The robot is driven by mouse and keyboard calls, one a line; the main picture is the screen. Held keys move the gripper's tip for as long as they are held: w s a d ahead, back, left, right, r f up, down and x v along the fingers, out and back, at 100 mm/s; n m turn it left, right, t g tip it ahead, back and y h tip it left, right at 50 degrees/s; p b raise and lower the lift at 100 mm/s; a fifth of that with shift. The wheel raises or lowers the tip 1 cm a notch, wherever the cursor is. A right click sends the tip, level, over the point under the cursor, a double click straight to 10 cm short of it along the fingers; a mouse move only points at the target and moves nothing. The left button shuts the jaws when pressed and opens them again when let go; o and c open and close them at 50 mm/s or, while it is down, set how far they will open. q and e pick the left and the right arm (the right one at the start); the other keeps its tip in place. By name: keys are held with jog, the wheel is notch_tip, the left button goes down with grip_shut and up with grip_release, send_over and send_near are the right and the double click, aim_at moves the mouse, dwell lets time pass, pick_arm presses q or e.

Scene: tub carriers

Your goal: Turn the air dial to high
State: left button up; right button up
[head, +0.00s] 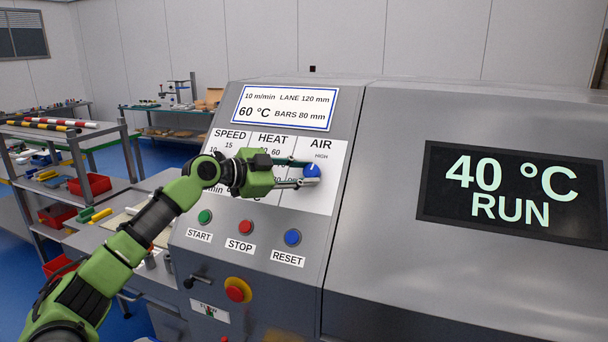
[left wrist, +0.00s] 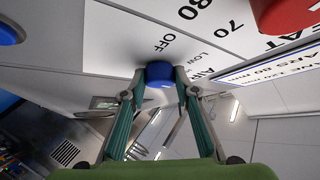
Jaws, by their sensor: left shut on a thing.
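The blue air dial (head: 312,171) sits on the white panel under the word AIR, with the HIGH label just above it. A small pale mark shows at its upper part, but its exact setting is hard to read. My left gripper (head: 304,173) is shut on the dial, with one finger on either side. In the left wrist view the dial (left wrist: 160,72) sits between the fingertips, beside the OFF and LOW labels; the gripper also shows there (left wrist: 160,88). The arm and gripper hide much of the speed and heat scales. My right gripper is not in view.
Green start (head: 205,217), red stop (head: 246,227) and blue reset (head: 292,237) buttons lie below the panel. A red emergency knob (head: 238,290) sticks out lower down. The display (head: 512,196) reads 40 °C RUN. The sign (head: 285,107) above reads 60 °C.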

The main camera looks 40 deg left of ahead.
aim_at(304, 173)
pick_arm(q)
jog(key=o, duration=1.1)
jog(key=shift+v, duration=2.75)
jog(key=v, duration=0.6)
jog(key=shift+s, duration=0.2)
